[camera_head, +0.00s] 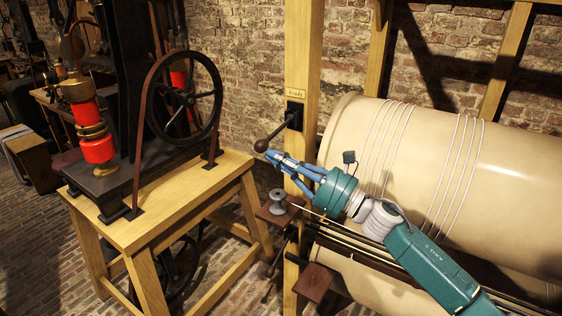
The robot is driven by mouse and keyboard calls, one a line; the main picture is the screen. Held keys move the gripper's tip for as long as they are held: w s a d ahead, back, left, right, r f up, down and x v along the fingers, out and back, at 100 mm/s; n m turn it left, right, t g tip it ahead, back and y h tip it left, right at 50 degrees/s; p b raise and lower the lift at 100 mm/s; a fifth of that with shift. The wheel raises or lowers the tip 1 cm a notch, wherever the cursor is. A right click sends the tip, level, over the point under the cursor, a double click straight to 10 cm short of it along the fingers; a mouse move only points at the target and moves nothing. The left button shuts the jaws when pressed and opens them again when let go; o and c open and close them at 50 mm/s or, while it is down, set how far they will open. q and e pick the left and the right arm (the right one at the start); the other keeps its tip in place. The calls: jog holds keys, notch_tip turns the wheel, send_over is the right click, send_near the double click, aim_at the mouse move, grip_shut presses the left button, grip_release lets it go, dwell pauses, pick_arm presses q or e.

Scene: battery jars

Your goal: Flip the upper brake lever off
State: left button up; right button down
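The upper brake lever (278,130) is a dark arm with a round brown knob at its lower left end. It slants down and left from a black mount on the wooden post (303,55), below a small label plate that seems to read "brake". My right gripper (273,157), with blue fingers and a teal body, comes in from the lower right. Its fingertips are just below and right of the knob; I cannot tell whether they touch it. The finger gap is too small to judge. My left gripper is out of view.
A large cream drum (440,150) wound with cord stands behind my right arm. A small metal spool (278,199) sits on a brown bracket below the gripper. A wooden table (170,215) with a black wheel machine (183,97) stands at left.

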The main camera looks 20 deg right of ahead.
aim_at(275, 133)
notch_tip(275, 133, up, 8)
jog(key=m+t+h+p, duration=0.1)
jog(key=m+h+p, duration=0.1)
jog(key=m+p, duration=0.3)
jog(key=shift+s+a+m+t, duration=0.2)
jog(key=shift+m+t, duration=0.2)
jog(key=shift+m, duration=0.7)
